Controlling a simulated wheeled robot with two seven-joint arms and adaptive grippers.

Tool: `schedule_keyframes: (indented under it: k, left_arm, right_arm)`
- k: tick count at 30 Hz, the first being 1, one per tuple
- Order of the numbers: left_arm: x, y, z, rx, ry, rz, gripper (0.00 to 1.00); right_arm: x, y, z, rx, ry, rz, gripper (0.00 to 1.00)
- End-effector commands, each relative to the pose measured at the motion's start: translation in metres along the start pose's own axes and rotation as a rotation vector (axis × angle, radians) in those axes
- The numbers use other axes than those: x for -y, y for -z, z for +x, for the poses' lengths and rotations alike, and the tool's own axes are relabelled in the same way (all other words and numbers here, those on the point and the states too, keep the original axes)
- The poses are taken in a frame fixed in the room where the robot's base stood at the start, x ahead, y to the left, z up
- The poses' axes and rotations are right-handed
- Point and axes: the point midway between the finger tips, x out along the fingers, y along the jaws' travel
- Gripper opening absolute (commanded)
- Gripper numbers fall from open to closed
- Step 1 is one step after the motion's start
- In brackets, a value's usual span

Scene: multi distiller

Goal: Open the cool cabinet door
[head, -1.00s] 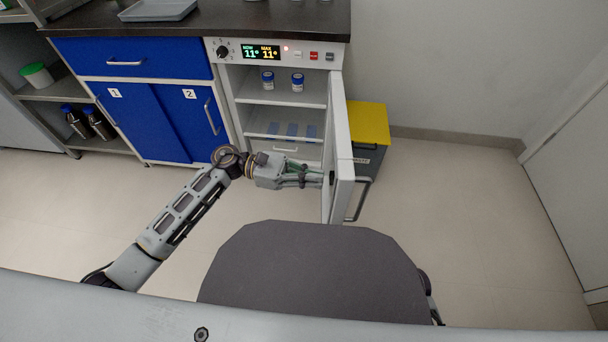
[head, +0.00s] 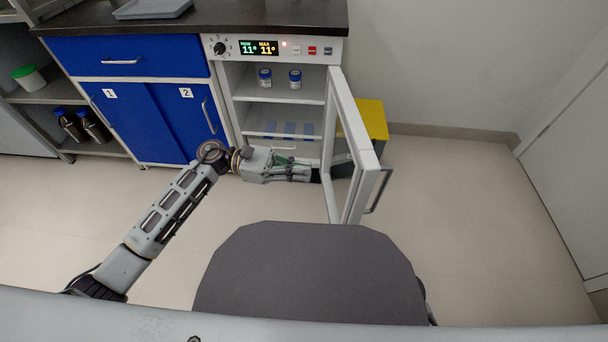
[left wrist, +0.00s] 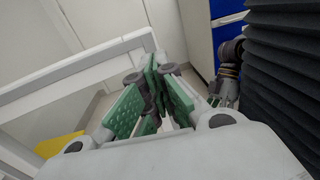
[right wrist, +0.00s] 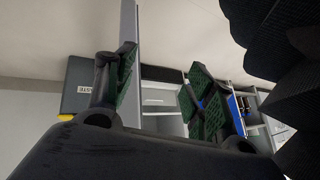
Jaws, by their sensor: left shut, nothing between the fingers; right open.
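The cool cabinet (head: 290,120) stands open below the counter, its shelves showing. Its glass-paned, white-framed door (head: 368,172) is hinged at the right and swung well out. The door's grey handle (head: 380,190) is on the outer face. My left gripper (head: 306,173) is shut and empty at the inner side of the door; I cannot tell whether it touches. The left wrist view shows the shut fingers (left wrist: 152,82) beside the white door frame (left wrist: 80,65). My right gripper (right wrist: 160,75) is open and empty in the right wrist view, facing the cabinet; it is not visible in the head view.
A bin with a yellow lid (head: 374,118) stands behind the door. Blue cupboards (head: 150,120) are left of the cabinet. Two blue-capped jars (head: 295,79) stand on the upper shelf. The floor to the right (head: 460,210) is clear.

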Motion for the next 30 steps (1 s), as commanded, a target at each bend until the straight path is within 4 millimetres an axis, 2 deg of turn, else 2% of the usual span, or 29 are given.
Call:
schedule_keyframes:
  k: [19, 24, 30]
  left_arm:
    - [0.020, 0.000, -0.082, -0.001, 0.000, -0.002, 0.00]
    - [0.023, 0.000, -0.094, 0.000, 0.000, 0.000, 0.00]
    - [0.024, 0.000, -0.098, 0.001, 0.001, 0.001, 0.00]
  right_arm:
    - [0.001, 0.010, -0.020, 0.044, -0.023, -0.016, 0.54]
    - [0.004, 0.020, -0.026, 0.040, -0.023, -0.021, 0.54]
    - [0.004, 0.018, -0.026, 0.046, -0.023, -0.018, 0.54]
